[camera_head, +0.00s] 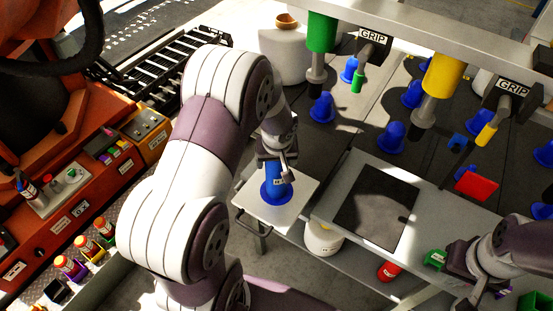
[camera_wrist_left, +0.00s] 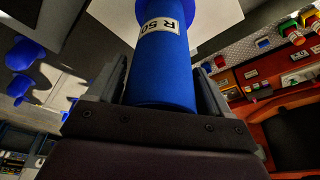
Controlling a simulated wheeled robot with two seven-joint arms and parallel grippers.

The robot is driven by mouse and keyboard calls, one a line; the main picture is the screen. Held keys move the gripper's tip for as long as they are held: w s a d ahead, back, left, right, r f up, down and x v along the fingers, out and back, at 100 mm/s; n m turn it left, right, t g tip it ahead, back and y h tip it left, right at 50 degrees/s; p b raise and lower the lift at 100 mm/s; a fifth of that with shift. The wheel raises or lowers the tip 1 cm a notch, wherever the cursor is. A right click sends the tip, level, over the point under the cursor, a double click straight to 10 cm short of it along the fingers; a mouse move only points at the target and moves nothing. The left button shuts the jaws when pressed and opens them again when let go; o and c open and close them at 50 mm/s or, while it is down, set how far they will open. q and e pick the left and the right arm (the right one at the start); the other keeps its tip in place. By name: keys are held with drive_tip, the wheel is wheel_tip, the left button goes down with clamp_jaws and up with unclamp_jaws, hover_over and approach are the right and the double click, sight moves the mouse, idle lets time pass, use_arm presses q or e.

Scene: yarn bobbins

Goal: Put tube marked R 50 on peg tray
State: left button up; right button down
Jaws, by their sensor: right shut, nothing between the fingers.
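The blue tube (camera_head: 273,190) stands upright over the white square tray (camera_head: 301,197) in the head view, its wide flange at or just above the tray surface. I cannot tell if it touches. In the left wrist view the tube (camera_wrist_left: 162,75) shows its "R 50" label. My left gripper (camera_head: 277,165) has its fingers on both sides of the tube's upper part and appears shut on it. A peg is not visible; the tube may hide it. My right gripper (camera_head: 448,262) is shut and empty at the lower right.
A grey table with a dark mat (camera_head: 376,207) lies right of the tray. Several blue bobbins (camera_head: 391,137) stand on the dark surface behind, below green (camera_head: 321,32) and yellow (camera_head: 443,75) hanging cylinders. A red and orange control console (camera_head: 60,225) is at the left.

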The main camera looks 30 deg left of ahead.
use_arm(q)
drive_tip(key=shift+o, duration=0.9)
drive_tip(key=shift+r, duration=0.1)
drive_tip(key=v, duration=1.2)
drive_tip(key=shift+r, duration=0.3)
